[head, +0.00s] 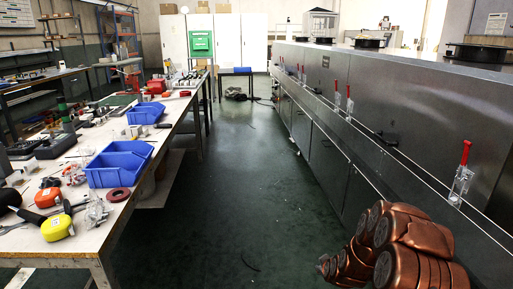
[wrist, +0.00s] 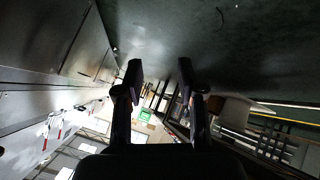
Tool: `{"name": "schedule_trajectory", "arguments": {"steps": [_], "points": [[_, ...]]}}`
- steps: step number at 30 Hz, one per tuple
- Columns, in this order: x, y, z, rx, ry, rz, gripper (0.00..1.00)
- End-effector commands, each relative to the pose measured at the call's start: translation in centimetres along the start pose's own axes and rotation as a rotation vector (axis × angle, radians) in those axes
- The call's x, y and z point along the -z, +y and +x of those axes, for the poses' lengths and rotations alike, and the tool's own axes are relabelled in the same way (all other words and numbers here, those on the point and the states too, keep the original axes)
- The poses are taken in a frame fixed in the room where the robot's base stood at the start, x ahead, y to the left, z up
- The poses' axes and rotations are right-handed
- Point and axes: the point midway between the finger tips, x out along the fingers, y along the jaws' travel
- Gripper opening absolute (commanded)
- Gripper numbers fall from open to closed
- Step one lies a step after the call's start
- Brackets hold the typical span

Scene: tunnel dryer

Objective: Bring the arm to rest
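My gripper (wrist: 160,80) shows in the wrist view as two dark fingers set well apart, with nothing between them. The floor, the workbench and the dryer show beyond it, tilted in the picture. In the head view my copper-coloured arm (head: 400,250) is folded at the lower right, close to the dryer's front. The gripper itself cannot be made out in the head view.
The metal tunnel dryer (head: 400,100) with red-handled clamps (head: 464,165) runs along the right. A workbench (head: 40,245) with blue bins (head: 118,168) and tools runs along the left. The green floor (head: 240,190) between them is clear. White cabinets (head: 228,40) stand at the back.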

Motion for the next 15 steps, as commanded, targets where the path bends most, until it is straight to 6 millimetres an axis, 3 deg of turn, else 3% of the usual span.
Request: {"name": "schedule_trajectory", "arguments": {"steps": [1,3,15], "points": [[1.9,0.4,-2.1,0.02,-0.003,0.012,0.39],[3.2,0.2,-4.3,0.055,-0.021,0.03,0.39],[9.2,-0.6,-18.0,0.218,-0.154,0.121,0.39]]}}
